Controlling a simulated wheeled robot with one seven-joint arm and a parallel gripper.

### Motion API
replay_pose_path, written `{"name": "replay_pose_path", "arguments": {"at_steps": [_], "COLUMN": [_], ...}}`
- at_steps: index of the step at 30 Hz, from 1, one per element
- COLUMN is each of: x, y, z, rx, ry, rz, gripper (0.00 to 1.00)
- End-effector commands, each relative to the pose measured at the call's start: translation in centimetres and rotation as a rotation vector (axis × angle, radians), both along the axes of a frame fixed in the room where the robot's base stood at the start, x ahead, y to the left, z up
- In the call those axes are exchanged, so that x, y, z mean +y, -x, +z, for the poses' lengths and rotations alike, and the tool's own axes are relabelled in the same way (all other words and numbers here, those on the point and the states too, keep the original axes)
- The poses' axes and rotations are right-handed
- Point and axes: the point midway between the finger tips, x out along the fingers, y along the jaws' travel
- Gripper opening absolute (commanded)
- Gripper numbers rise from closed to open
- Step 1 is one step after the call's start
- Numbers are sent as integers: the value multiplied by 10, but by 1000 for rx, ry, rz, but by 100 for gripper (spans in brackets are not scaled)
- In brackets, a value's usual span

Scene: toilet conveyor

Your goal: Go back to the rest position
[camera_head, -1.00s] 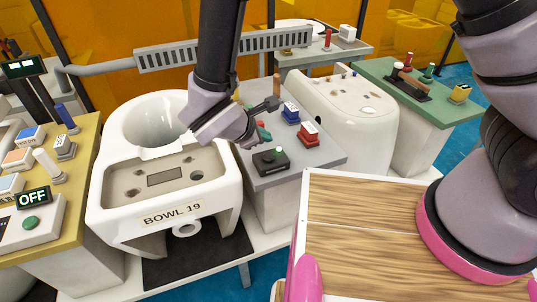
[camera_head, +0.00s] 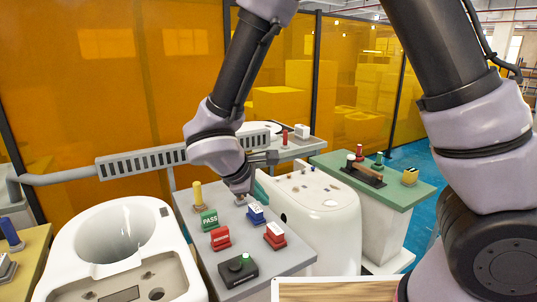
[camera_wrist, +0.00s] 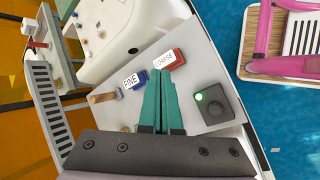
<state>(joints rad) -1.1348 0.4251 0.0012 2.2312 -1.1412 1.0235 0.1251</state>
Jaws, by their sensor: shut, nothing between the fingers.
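My gripper (camera_head: 240,190) hangs over the far part of the grey table (camera_head: 300,256), behind the stamps, with its fingers pointing down. In the wrist view its teal fingers (camera_wrist: 162,104) are together and empty, and they hide part of the table. Near them lie a blue stamp marked FINE (camera_wrist: 134,80) and a red stamp marked COARSE (camera_wrist: 168,60). In the head view a green PASS stamp (camera_head: 209,221), a red stamp (camera_head: 220,240), a blue stamp (camera_head: 255,214) and another red stamp (camera_head: 274,236) stand on the table.
A black box with a lit green button (camera_head: 238,269) is at the table's front. A white toilet bowl (camera_head: 75,262) stands left, another white toilet piece (camera_head: 330,222) behind right. A green table (camera_head: 390,187) holds more tools. A slotted grey rail (camera_head: 140,162) runs behind.

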Motion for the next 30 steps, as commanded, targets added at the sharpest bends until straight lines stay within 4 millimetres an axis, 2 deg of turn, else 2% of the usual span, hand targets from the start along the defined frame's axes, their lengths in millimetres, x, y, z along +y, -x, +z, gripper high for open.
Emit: {"name": "replay_pose_path", "arguments": {"at_steps": [1, 6, 11, 15, 22, 27, 30], "x": [-22, -90, -148, -192, -245, -264, -268], "y": [-13, -28, -27, -17, 12, 30, 36], "z": [23, 79, 126, 164, 219, 247, 256], "rx": [2, 16, 4, -31, -138, -223, -255], "ry": [-65, -274, -491, -700, -1064, -1272, -1343], "rz": [-112, -453, -749, -980, -1286, -1408, -1441], "gripper": [0, 0, 0, 0, 0, 0, 0]}}
